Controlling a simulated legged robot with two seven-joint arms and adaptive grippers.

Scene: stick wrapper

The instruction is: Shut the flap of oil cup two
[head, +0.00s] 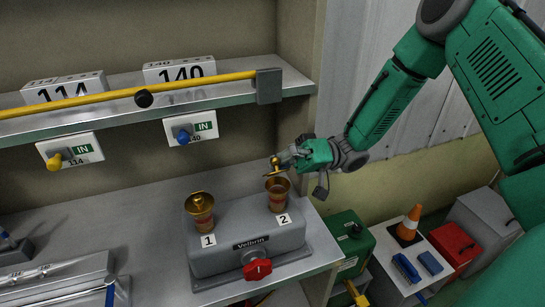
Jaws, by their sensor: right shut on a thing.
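Oil cup one (200,211), with label "1", stands at the left end of the box. My left gripper is not in view.
A red valve knob (257,269) is on the box's front. A shelf (200,102) with a yellow bar (110,96) runs above and behind. At right are a green box (348,240), a cone (410,224) and a red box (455,246).

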